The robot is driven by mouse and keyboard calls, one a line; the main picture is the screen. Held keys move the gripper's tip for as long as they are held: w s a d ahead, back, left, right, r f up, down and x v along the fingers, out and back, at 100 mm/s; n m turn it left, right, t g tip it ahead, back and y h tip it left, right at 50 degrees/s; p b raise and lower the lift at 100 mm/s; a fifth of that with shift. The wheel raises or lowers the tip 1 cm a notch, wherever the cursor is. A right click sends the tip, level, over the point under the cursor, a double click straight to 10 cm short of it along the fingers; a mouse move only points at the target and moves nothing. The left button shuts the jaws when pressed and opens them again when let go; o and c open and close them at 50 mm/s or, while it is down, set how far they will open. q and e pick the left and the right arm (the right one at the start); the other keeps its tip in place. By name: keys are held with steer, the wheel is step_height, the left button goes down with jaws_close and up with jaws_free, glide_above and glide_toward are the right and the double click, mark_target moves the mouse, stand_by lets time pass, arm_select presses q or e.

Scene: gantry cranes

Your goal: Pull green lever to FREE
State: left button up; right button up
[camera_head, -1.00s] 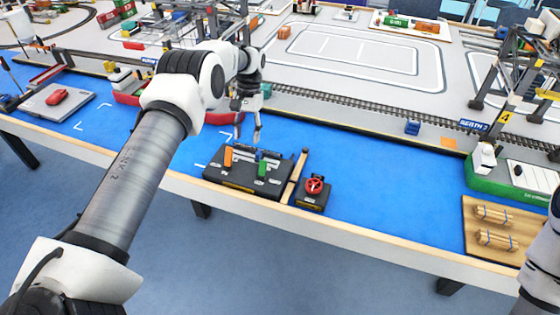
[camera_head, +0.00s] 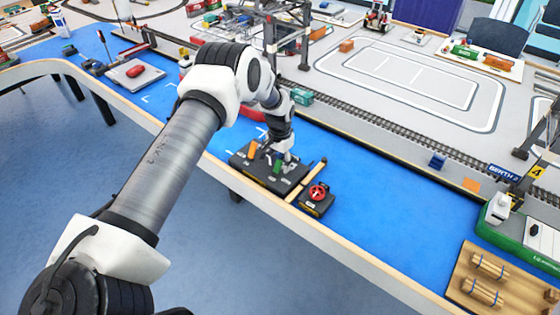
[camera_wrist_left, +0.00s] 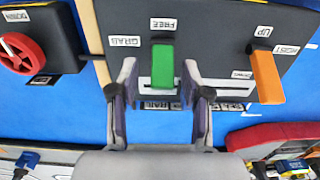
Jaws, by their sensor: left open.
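The green lever (camera_head: 277,167) stands on a black control panel (camera_head: 240,160) near the table's front edge. My left gripper (camera_head: 284,157) is right over it from behind. In the left wrist view, the open left gripper (camera_wrist_left: 160,82) has one finger on each side of the green lever (camera_wrist_left: 162,67), with visible gaps. A FREE label (camera_wrist_left: 163,23) lies just beyond the lever and a GRAB label (camera_wrist_left: 124,41) to its left; the lettering appears upside down. The slot by the lever is partly hidden. My right gripper is out of view.
An orange lever (camera_wrist_left: 266,75) stands on the same panel. A red handwheel (camera_head: 318,192) on a black box sits beside the panel, past a wooden strip.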

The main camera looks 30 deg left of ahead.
arm_select(q)
steer(key=shift+d+f, duration=0.1)
steer(key=shift+f, duration=0.1)
steer(key=shift+a+f, duration=0.1)
steer(key=shift+a, duration=0.1)
jaws_close()
